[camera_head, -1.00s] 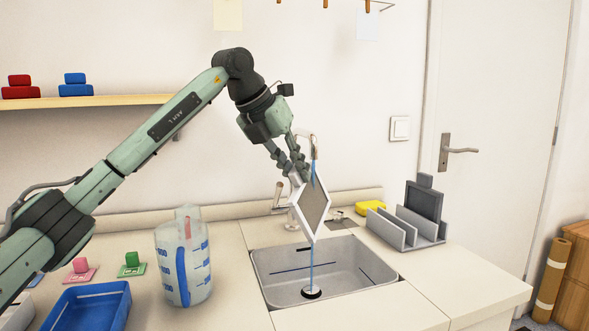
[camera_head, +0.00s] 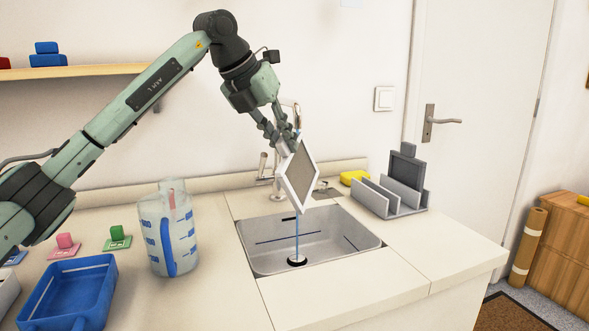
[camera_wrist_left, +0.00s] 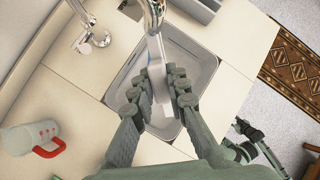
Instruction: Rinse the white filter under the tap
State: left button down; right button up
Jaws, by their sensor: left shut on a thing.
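The white filter (camera_head: 299,175) is a flat square with a white frame and a grey-brown face. It hangs tilted on one corner above the grey sink (camera_head: 262,258). My left gripper (camera_head: 287,146) is shut on its upper edge; the wrist view shows the filter (camera_wrist_left: 160,88) edge-on between the fingers (camera_wrist_left: 160,88). The tap (camera_head: 297,106) stands behind it, and its spout shows at the top of the wrist view (camera_wrist_left: 152,14). A thin blue water stream (camera_head: 297,237) shows below the filter, down to the drain. Whether water wets the face is unclear.
A clear jug (camera_head: 153,235) stands left of the sink, with a blue tray (camera_head: 62,290) farther left. A grey slotted rack (camera_head: 408,208) and yellow sponge (camera_head: 353,177) are behind right. The front right counter (camera_head: 400,285) is clear.

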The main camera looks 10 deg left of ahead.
pick_arm(q)
jog(key=shift+a, duration=0.1)
jog(key=shift+w+a+p, duration=0.3)
jog(key=shift+w+a, duration=0.05)
jog(key=shift+s+d, duration=0.1)
jog(key=shift+d, duration=0.05)
jog(key=shift+s+d, duration=0.25)
jog(key=shift+d, duration=0.1)
jog(key=shift+a, duration=0.1)
jog(key=shift+w+a, duration=0.35)
jog(key=shift+a, duration=0.05)
dwell(0.3)
jog(key=shift+s+d, duration=0.1)
jog(key=shift+d, duration=0.05)
